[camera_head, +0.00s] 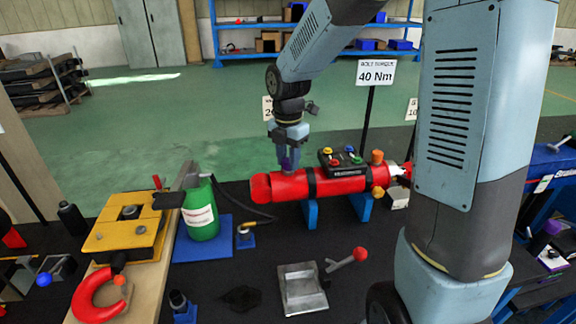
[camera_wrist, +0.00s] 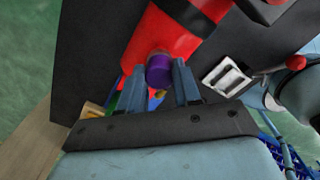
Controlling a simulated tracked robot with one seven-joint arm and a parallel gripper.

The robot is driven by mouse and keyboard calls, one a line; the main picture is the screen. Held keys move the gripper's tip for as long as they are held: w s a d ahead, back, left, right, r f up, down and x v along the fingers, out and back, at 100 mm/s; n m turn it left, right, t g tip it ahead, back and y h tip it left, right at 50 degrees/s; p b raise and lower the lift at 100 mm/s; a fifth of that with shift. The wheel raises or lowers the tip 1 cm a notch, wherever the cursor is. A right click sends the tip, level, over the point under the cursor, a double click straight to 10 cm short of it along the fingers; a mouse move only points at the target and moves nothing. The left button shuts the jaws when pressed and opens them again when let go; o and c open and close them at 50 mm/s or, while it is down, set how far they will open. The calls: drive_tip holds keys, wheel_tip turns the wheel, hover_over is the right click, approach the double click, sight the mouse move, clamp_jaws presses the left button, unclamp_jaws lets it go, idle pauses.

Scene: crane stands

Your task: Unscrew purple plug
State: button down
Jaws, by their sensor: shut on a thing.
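The purple plug (camera_wrist: 159,70) sits at the near side of the red cylinder (camera_wrist: 163,32) in the wrist view, between the tips of my gripper (camera_wrist: 158,82). My gripper's two fingers close on the plug from either side. In the head view my gripper (camera_head: 287,160) points down over the left part of the red cylinder (camera_head: 325,184). A little of the purple plug (camera_head: 287,162) shows between the fingers there. Whether the plug is still seated in the cylinder is hard to tell. The cylinder lies horizontally on blue supports (camera_head: 312,212).
A black box with coloured knobs (camera_head: 342,160) sits on the cylinder, and an orange plug (camera_head: 377,157) stands right of it. A green bottle (camera_head: 201,210) stands to the left. A metal plate (camera_head: 302,288) and a red-knobbed lever (camera_head: 347,260) lie in front.

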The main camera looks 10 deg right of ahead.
drive_tip(key=shift+w, duration=0.1)
drive_tip(key=n, duration=0.5)
drive_tip(key=shift+r, duration=0.1)
idle(0.3)
drive_tip(key=n, duration=0.5)
drive_tip(key=c, duration=0.7)
unclamp_jaws()
drive_tip(key=shift+c, duration=0.8)
